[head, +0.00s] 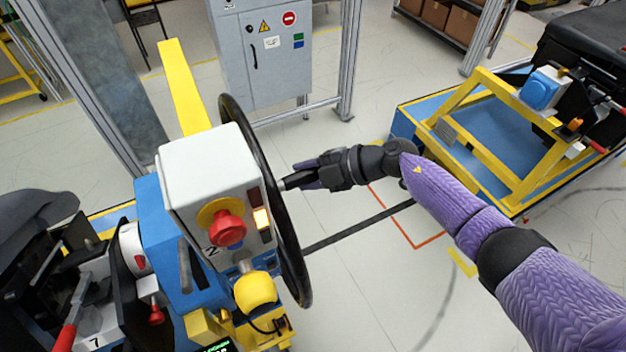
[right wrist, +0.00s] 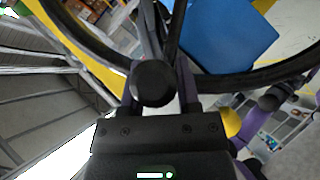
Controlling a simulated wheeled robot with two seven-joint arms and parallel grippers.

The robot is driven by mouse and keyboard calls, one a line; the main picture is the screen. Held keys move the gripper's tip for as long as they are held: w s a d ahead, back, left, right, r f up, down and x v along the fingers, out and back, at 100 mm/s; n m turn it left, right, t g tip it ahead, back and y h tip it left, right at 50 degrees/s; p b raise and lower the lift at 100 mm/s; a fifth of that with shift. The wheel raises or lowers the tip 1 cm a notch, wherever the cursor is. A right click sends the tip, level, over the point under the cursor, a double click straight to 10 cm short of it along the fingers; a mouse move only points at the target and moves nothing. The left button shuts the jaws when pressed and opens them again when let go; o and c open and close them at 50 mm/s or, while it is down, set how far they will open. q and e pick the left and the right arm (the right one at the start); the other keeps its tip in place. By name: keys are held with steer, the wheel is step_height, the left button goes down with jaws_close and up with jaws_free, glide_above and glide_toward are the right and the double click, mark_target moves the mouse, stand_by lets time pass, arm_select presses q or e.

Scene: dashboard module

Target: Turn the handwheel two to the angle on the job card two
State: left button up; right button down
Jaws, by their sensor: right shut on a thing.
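Handwheel two is a large black wheel (head: 290,240), seen nearly edge-on in the head view beside a white box (head: 207,165) marked "2". In the right wrist view, the gripper's fingers (right wrist: 160,92) stand either side of a round black knob (right wrist: 153,84), with the wheel's rim (right wrist: 255,78) curving behind. The gripper hides part of the grip. I cannot make out a job card or the wheel's angle. My left gripper is not in view.
The box carries a red button (head: 229,229) and a lit lamp (head: 261,219). A yellow rounded part (head: 255,291) sits below it. A grey cabinet (head: 265,60) stands behind. A yellow-framed blue cart (head: 480,150) stands right. The floor between is clear.

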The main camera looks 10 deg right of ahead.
steer(key=shift+w+a+r, duration=0.1)
steer(key=shift+w+r, duration=0.1)
steer(key=shift+w, duration=0.1)
steer(key=shift+c, duration=1.6)
jaws_free()
steer(key=v, duration=0.9)
steer(key=shift+d, duration=0.4)
steer(key=shift+s+r, duration=0.1)
